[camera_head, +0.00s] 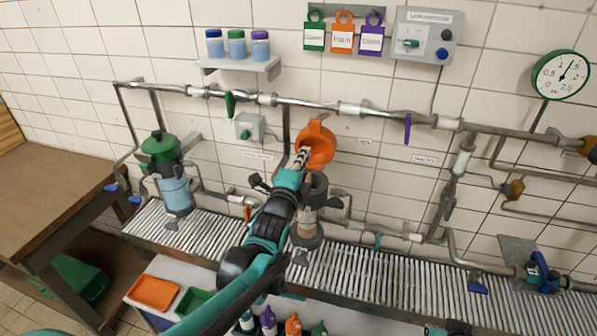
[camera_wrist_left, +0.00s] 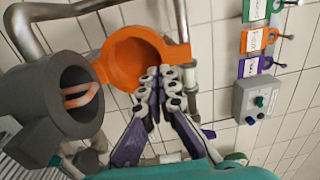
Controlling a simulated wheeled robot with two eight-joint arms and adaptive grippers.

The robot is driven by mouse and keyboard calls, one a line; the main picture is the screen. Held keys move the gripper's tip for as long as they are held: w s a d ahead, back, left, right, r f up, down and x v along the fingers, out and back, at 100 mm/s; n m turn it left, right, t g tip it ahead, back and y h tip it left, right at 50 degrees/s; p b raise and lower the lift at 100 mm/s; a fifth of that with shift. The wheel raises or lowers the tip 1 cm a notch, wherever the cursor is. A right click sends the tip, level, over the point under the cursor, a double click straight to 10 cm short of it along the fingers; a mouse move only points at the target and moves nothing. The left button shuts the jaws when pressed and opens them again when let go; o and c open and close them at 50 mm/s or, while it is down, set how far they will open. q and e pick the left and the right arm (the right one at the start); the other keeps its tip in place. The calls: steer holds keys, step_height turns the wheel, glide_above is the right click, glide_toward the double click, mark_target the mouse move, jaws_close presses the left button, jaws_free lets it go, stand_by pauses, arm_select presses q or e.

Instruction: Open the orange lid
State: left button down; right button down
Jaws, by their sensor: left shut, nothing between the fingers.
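The orange lid (camera_head: 318,143) stands tilted up against the wall side of a grey cylindrical housing (camera_head: 316,186), its hollow inner face showing. In the left wrist view the orange lid (camera_wrist_left: 128,55) is swung clear of the round opening of the grey housing (camera_wrist_left: 48,100). A pale orange loop (camera_wrist_left: 84,96) shows inside that opening. My left gripper (camera_head: 303,154) is shut and empty, its fingertips in front of the lid's lower rim. In the left wrist view the fingertips (camera_wrist_left: 163,76) overlap the lid; I cannot tell whether they touch. My right gripper (camera_head: 450,328) barely shows at the bottom edge.
Metal pipes (camera_head: 300,102) with a green handle (camera_head: 230,104) and a purple handle (camera_head: 407,128) run along the tiled wall. A green-topped vessel (camera_head: 165,160) stands left on the slatted grating (camera_head: 380,270). A grey control box (camera_head: 428,35) and several tags hang above.

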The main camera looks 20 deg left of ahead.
mark_target(313, 135)
arm_select(q)
steer(key=w, duration=0.3)
steer(key=w+b, duration=0.1)
steer(key=w, duration=0.2)
steer(key=shift+r, duration=0.2)
steer(key=shift+w+r, duration=0.2)
steer(key=shift+w, duration=0.15)
steer(key=shift+w+r+p, duration=0.15)
steer(key=shift+w+p, duration=0.25)
steer(key=shift+w, duration=0.25)
steer(key=shift+s, duration=0.1)
